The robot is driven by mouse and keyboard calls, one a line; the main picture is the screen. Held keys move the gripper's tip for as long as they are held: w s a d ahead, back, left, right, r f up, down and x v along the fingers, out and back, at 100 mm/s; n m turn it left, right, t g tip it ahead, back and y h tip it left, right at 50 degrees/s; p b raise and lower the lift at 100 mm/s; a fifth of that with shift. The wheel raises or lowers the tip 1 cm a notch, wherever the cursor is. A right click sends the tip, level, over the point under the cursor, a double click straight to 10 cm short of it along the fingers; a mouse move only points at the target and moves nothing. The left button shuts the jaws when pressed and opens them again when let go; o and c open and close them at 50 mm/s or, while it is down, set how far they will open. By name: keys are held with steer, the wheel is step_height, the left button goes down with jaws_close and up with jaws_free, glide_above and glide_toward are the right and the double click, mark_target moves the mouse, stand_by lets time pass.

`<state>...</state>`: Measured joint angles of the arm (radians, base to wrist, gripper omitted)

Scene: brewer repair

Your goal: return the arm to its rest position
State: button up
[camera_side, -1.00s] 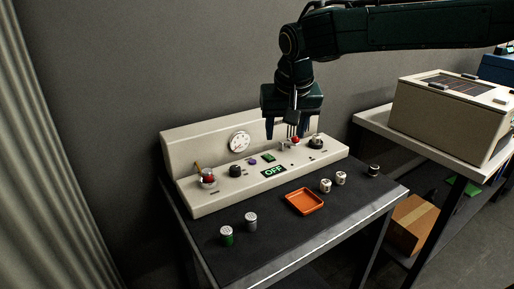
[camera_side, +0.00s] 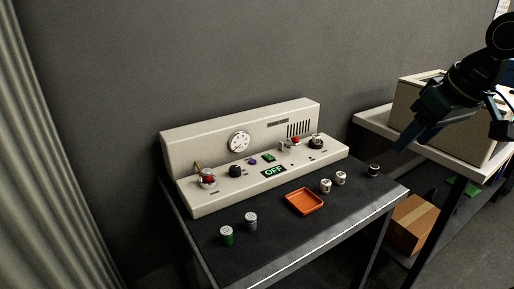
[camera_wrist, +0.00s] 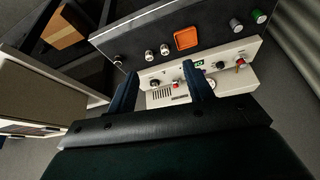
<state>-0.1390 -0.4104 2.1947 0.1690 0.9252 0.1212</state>
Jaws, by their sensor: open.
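My gripper (camera_side: 426,130) is at the right side of the side view, raised in front of the beige box and clear of the table. Its two blue fingers are spread in the wrist view (camera_wrist: 163,95), with nothing between them that it holds. The beige brewer panel (camera_side: 240,132) stands on the black table, well left of my gripper. It bears a gauge (camera_side: 239,141), knobs, red-topped parts and a green OFF sign (camera_side: 273,171). In the wrist view the panel (camera_wrist: 240,82) lies beyond the fingers.
An orange tray (camera_side: 305,202), two white parts (camera_side: 333,183), a black part (camera_side: 374,170) and two canisters (camera_side: 238,228) are on the black table (camera_side: 290,240). The beige box (camera_side: 478,140) stands on a side bench at right, with a cardboard box (camera_side: 412,222) below. The air above the panel is clear.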

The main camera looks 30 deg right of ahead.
steer(key=s+f+n, duration=0.1)
steer(key=s+f, duration=0.3)
steer(key=s, duration=0.5)
steer(key=shift+s+d+f+n+t+y, duration=0.2)
steer(key=shift+s+d+n+t+y, duration=0.1)
steer(key=shift+s+d, duration=0.1)
